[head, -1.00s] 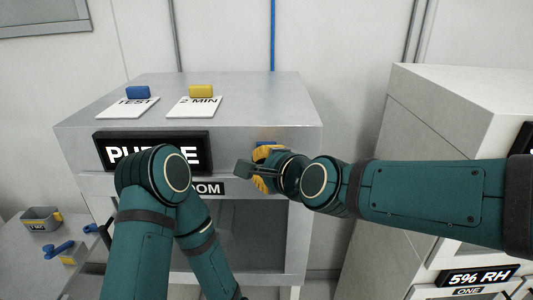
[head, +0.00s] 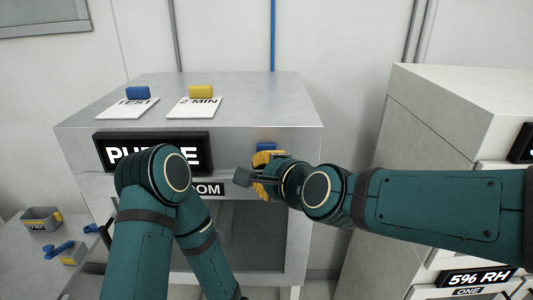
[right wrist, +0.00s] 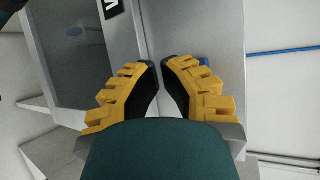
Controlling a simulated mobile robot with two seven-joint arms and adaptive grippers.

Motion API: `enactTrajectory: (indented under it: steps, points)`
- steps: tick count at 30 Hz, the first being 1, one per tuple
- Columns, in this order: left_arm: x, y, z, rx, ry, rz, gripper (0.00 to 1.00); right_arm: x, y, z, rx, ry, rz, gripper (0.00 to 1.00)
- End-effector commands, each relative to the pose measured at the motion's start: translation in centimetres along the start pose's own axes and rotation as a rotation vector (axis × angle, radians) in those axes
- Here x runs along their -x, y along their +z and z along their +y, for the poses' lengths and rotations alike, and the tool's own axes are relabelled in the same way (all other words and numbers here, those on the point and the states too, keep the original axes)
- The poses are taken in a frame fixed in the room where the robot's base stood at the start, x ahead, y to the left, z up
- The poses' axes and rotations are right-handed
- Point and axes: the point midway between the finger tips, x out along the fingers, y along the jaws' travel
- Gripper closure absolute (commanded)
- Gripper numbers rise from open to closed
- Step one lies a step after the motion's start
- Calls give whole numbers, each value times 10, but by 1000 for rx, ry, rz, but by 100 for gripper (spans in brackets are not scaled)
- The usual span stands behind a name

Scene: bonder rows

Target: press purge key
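A small blue key (head: 266,147) sits on the upper right of the metal cabinet's front, right of a black display (head: 190,146) reading "PU", a covered part, then "E". My right gripper (head: 262,172) is just below the key in the head view; I cannot tell whether it touches the cabinet. In the right wrist view its yellow fingers (right wrist: 160,66) have their tips together, with nothing seen between them. The blue key (right wrist: 204,61) shows there just beyond the right finger, partly hidden by it. My left arm crosses the cabinet front; its gripper is out of view.
On the metal cabinet (head: 260,100) stand a blue block (head: 138,92) by a "TEST" card and a yellow block (head: 201,91) by a "2 MIN" card. A grey bin (head: 41,219) is at lower left. A white cabinet (head: 440,110) stands at right.

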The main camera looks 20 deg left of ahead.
Motion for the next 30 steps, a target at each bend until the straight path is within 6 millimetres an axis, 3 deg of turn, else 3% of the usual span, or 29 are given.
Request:
enactTrajectory:
  steps: [18, 30]
  points:
    - [10, -1, 4, 0, 0, 0, 100, 38, 20, 20, 1, 1, -1, 100]
    - [10, -1, 4, 0, 0, 0, 100, 40, 21, 21, 0, 0, 0, 100]
